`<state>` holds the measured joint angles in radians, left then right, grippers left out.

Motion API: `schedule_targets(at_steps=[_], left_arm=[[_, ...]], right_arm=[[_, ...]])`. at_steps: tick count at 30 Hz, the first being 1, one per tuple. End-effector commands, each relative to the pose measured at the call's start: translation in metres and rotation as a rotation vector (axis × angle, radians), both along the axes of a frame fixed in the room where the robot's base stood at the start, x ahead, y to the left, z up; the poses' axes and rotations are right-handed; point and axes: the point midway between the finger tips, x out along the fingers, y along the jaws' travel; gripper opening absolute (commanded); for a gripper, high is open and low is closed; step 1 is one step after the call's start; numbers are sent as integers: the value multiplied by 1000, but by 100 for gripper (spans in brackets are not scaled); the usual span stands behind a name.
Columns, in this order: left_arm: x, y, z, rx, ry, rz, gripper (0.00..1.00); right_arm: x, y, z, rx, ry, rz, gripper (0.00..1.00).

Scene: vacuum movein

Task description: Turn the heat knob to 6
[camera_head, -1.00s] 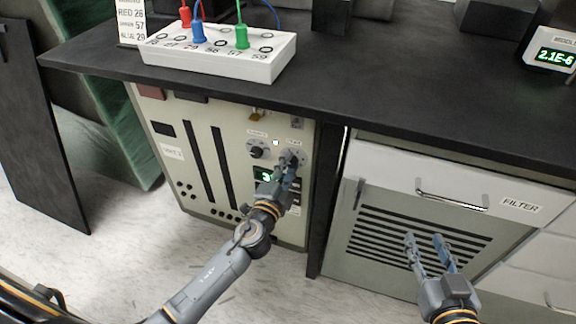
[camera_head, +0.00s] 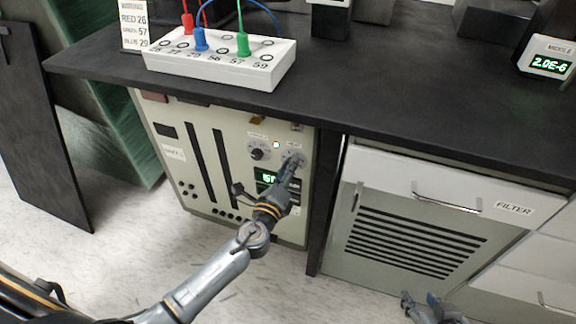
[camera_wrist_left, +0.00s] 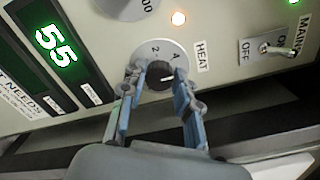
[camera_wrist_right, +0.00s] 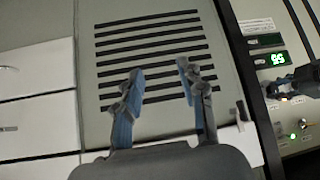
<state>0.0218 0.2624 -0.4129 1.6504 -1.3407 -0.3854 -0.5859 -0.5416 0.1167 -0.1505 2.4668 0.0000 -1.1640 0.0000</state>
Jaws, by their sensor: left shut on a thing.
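The dark heat knob (camera_wrist_left: 158,78) sits on a round dial (camera_wrist_left: 158,54) beside the HEAT label (camera_wrist_left: 201,57) in the left wrist view. The marks 2 and 4 show; other marks are hidden. A pale pointer line on the knob points to the right, past the 4 mark; its exact value cannot be read. My left gripper (camera_wrist_left: 160,82) is shut on the knob, one finger on each side. In the head view my left gripper (camera_head: 290,166) covers much of the dial. My right gripper (camera_wrist_right: 160,68) is open and empty before the vented filter cabinet, low in the head view (camera_head: 424,304).
The MAIN toggle switch (camera_wrist_left: 276,48) is close on the right. The dark worktop (camera_head: 400,100) overhangs the panel. A white socket box (camera_head: 222,66) stands on it.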

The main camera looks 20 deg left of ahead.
Motion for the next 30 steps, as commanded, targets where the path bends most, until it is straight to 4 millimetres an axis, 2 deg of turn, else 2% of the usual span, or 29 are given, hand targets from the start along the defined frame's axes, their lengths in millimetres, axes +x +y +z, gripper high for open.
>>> schedule_targets(at_steps=[6, 15, 21, 30], left_arm=[[0, -1, 1, 189, -4, -1, 0], [0, -1, 0, 372, -11, -2, 0], [0, -1, 0, 433, -13, -2, 0], [0, -1, -1, 458, -13, -2, 0]], right_arm=[[-31, -11, -14, -36, 164, -13, 40], [-68, -22, -26, -73, 342, -28, 40], [-81, -26, -29, -84, 404, -32, 40], [-87, -27, -31, -89, 429, -34, 40]])
